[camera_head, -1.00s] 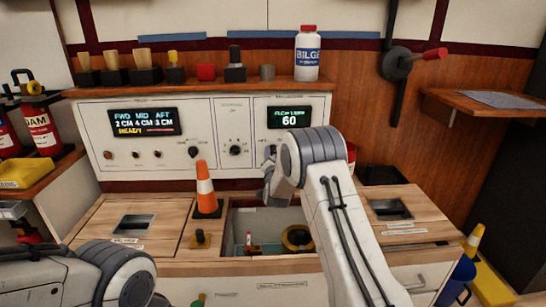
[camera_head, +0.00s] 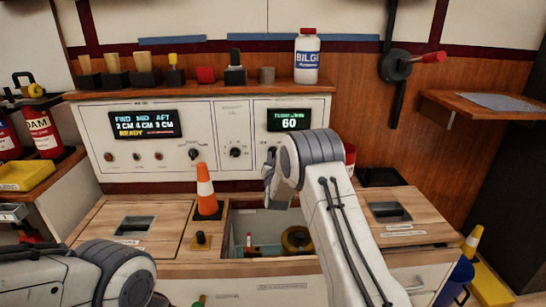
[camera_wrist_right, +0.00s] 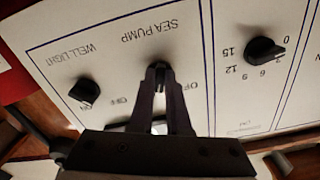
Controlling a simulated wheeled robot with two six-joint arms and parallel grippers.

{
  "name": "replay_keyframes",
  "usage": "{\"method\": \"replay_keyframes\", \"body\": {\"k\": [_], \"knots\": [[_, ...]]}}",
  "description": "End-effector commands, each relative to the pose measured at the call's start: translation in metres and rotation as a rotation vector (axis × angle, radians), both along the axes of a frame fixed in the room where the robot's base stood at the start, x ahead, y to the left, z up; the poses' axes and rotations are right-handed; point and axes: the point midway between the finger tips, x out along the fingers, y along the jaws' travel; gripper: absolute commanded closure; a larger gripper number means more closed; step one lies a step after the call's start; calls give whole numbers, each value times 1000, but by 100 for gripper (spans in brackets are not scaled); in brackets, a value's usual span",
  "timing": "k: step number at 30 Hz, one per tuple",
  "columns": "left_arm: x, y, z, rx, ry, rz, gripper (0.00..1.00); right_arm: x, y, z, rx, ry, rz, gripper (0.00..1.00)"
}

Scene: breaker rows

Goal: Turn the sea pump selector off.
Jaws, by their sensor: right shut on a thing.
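The sea pump selector (camera_wrist_right: 158,70) is a dark knob on the white panel under the upside-down words SEA PUMP in the right wrist view. My right gripper (camera_wrist_right: 160,84) is shut on it, a finger on each side. The fingers hide much of the knob and part of its position marks; an OFF mark shows on each side. In the head view my right gripper (camera_head: 270,165) reaches the panel's right section, below the display reading 60 (camera_head: 289,119). My left arm shows at the lower left, but its gripper is out of view.
The well light knob (camera_wrist_right: 84,91) and a numbered dial (camera_wrist_right: 264,50) flank the selector. An orange cone (camera_head: 206,192) stands on the counter left of my right arm. An open well (camera_head: 265,222) lies below the panel. A BILGE bottle (camera_head: 307,56) stands on the shelf above.

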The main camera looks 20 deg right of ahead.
Motion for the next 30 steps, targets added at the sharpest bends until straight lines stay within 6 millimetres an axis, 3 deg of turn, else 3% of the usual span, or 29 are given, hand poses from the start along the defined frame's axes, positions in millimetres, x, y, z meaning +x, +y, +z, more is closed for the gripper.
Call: {"method": "replay_keyframes", "body": {"k": [30], "knots": [[0, 0, 34, 0, 0, 0, 50, -1, -3, 1, -867, 252, 1, 100]]}}
